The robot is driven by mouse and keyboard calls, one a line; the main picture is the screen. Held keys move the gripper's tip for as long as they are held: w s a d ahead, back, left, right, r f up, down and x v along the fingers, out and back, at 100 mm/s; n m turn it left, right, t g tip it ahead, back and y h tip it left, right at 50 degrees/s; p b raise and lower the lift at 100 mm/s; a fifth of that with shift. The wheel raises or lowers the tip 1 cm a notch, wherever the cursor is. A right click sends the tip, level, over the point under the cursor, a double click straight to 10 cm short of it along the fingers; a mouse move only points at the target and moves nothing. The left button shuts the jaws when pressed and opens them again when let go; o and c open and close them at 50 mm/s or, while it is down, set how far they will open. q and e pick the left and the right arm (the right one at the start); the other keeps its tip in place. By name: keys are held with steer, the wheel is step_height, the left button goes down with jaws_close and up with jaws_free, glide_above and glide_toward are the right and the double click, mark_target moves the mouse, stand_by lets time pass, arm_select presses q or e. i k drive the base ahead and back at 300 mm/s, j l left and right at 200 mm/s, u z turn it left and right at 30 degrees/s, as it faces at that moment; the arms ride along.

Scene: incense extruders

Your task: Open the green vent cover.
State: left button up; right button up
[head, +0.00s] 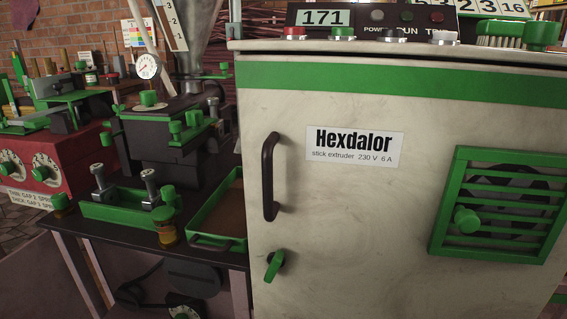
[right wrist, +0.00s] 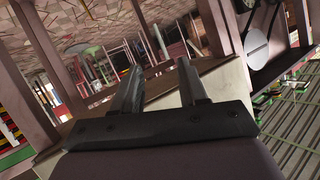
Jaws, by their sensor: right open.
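The green vent cover (head: 497,258) is a slatted square frame on the lower right of the cream cabinet front (head: 350,220) in the head view. It sits over a dark opening in which a fan-like shape shows through the slats. A round green knob (head: 467,220) stands out at its left side. The cover looks closed against the panel. My right gripper (right wrist: 158,75) shows only in the right wrist view, with its two dark fingers apart and nothing between them. It is not in the head view, so its distance from the cover cannot be told. My left gripper is in neither view.
The cabinet also has a black door handle (head: 269,177) and a green latch (head: 273,266). A dark bench with a green tray (head: 218,215) and extruder parts stands to the left.

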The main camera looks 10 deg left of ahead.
mark_target(467, 221)
steer(key=k+j, duration=0.1)
steer(key=k, duration=0.9)
